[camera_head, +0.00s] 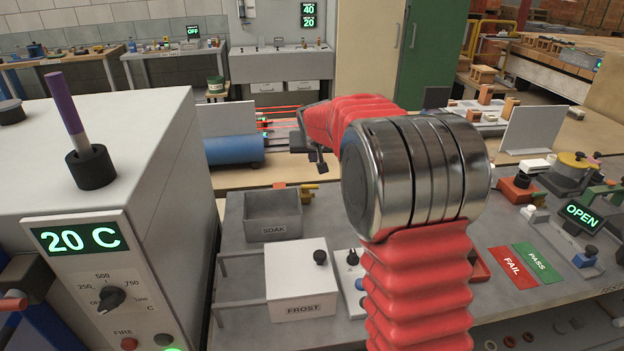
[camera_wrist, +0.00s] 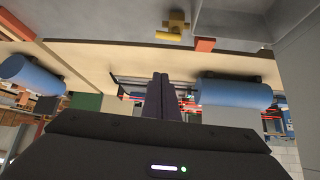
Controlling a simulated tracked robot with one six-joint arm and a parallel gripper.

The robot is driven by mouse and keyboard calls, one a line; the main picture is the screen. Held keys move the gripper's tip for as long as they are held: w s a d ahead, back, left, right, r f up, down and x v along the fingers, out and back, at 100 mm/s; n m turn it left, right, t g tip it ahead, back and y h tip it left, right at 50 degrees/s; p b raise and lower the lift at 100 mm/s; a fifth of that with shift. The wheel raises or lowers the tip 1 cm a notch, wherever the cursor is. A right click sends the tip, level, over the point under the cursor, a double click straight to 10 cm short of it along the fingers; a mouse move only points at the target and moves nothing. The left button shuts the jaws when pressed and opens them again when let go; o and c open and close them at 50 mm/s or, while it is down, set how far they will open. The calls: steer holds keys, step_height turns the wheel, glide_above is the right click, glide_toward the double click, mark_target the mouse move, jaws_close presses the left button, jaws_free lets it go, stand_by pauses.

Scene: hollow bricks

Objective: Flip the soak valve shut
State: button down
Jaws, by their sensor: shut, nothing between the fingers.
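The grey soak tank (camera_head: 272,218), labelled SOAK, stands on the bench left of my arm in the head view. A small yellow valve (camera_head: 305,190) sits by its back right corner, with an orange-red piece beside it. In the wrist view the yellow valve (camera_wrist: 174,27) is near the top, beside the grey tank wall (camera_wrist: 222,22). My gripper (camera_head: 320,163) is in the air behind the tank, partly hidden by my red arm. Its dark fingers (camera_wrist: 161,92) are together and empty, and apart from the valve. The valve handle's exact position is too small to tell.
A white FROST box (camera_head: 300,270) stands in front of the tank. A blue roller (camera_head: 233,150) lies behind it. A large furnace (camera_head: 110,140) showing 20 C fills the left. FAIL (camera_head: 512,267) and PASS (camera_head: 538,257) plates and an OPEN display (camera_head: 580,215) are at right.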

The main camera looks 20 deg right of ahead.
steer(key=shift+f, duration=0.1)
stand_by(0.3)
glide_above(313, 187)
steer(key=w, duration=0.2)
step_height(313, 187, down, 7)
steer(key=shift+s+f, duration=0.5)
steer(key=shift+f, duration=0.4)
steer(key=shift+s+f, duration=0.45)
steer(key=shift+f, duration=0.45)
steer(key=shift+a, duration=0.15)
